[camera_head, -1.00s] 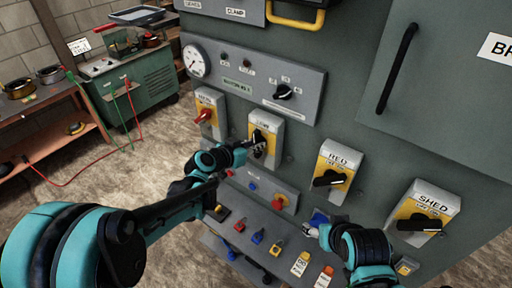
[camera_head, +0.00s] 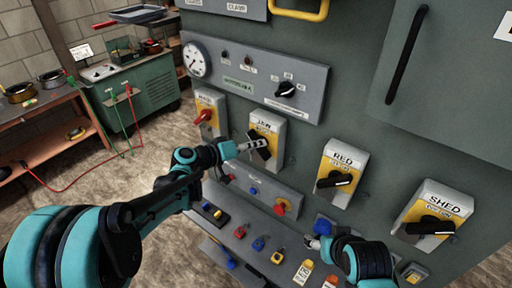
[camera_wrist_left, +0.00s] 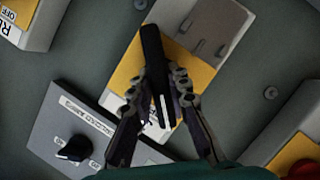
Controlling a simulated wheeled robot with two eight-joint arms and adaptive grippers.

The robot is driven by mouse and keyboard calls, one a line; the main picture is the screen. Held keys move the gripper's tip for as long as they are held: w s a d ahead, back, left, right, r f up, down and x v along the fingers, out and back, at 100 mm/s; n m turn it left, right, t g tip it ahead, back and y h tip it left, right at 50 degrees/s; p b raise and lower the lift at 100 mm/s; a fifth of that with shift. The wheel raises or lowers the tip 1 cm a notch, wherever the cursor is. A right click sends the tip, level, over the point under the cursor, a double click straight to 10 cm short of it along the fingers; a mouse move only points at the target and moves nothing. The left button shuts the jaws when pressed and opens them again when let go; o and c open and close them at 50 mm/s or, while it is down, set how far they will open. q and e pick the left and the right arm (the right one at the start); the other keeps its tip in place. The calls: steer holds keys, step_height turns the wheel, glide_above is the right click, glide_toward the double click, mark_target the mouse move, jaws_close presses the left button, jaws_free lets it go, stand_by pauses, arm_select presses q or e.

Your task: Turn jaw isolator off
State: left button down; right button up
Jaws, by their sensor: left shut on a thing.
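The jaw isolator (camera_head: 268,122) is a grey-and-yellow box with a black rotary handle (camera_head: 260,146), on the grey panel in the middle of the head view. The handle slants from upper left to lower right there. My left gripper (camera_head: 250,149) is shut on this handle. In the left wrist view the handle (camera_wrist_left: 153,50) runs between the two fingers (camera_wrist_left: 162,95), with the yellow plate (camera_wrist_left: 190,72) behind it. My right gripper (camera_head: 313,243) is low in the head view, near the shelf of padlocks and tags; its fingers are too small to judge.
Beside the jaw isolator are a box with a red handle (camera_head: 204,116), the red-labelled isolator (camera_head: 343,165) and the shed isolator (camera_head: 432,210). A ledge with several padlocks (camera_head: 258,243) and tags lies below. A green machine (camera_head: 145,85) stands at the back left.

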stand_by(0.3)
arm_select(q)
steer(key=c, duration=1.4)
jaws_free()
steer(key=shift+c, duration=0.2)
steer(key=v, duration=1.2)
steer(key=shift+w+a+f, duration=0.1)
